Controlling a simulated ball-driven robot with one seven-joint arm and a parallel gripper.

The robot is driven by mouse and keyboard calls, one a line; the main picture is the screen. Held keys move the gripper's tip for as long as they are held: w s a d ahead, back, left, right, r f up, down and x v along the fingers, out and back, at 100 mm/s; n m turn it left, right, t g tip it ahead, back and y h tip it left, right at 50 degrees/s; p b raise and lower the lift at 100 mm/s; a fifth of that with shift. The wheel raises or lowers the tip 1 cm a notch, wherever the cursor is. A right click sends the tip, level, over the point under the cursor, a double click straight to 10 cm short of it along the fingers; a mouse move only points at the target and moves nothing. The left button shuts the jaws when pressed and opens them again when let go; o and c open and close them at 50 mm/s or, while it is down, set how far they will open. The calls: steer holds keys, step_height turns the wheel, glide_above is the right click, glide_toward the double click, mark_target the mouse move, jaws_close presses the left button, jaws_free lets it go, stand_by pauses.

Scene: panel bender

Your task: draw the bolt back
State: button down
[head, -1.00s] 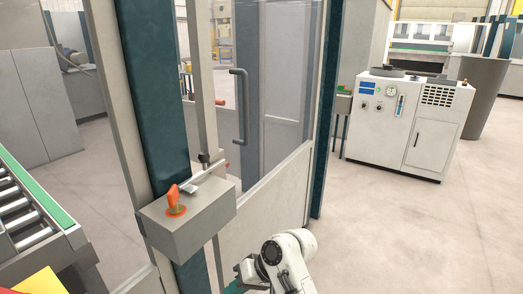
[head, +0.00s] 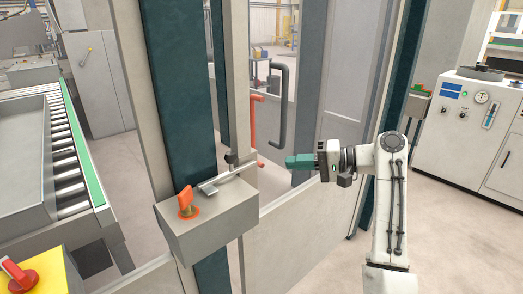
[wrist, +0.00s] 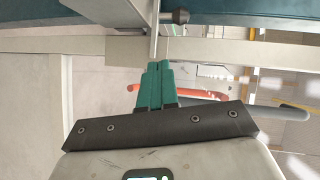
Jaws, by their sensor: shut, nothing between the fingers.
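The bolt (head: 232,174) is a thin pale metal rod with a flat tab, lying along the top of a grey lock box (head: 215,228) on the door post. Its far end passes by a small dark knob at the post. My gripper (head: 290,161), with teal fingers, is shut and empty to the right of the rod's end, apart from it in the head view. In the wrist view my fingertips (wrist: 159,66) point at a narrow pale bar, likely the bolt (wrist: 155,38), beside the dark knob (wrist: 178,17). Whether they touch cannot be told.
An orange handle (head: 187,203) stands on the lock box. A dark door handle (head: 282,105) and an orange upright handle (head: 255,122) are behind my gripper. A roller conveyor (head: 66,160) is at left, a white machine cabinet (head: 475,120) at right. Open floor lies at lower right.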

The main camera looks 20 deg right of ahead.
steer(key=shift+y, duration=0.4)
steer(key=r, duration=0.1)
steer(key=d+r, duration=0.1)
steer(key=r, duration=0.1)
steer(key=shift+w+d+r, duration=0.3)
steer(key=shift+w+d, duration=0.05)
steer(key=p, duration=0.3)
glide_toward(230, 167)
steer(key=shift+w+a+r, duration=0.35)
steer(key=shift+w+a, duration=0.1)
steer(key=shift+w, duration=0.4)
steer(key=shift+w+a+r, duration=0.3)
steer(key=shift+w+a, duration=0.15)
steer(key=shift+w, duration=0.35)
steer(key=shift+w+a+r, duration=0.35)
steer(key=shift+w+a, duration=0.1)
steer(key=shift+w, duration=0.4)
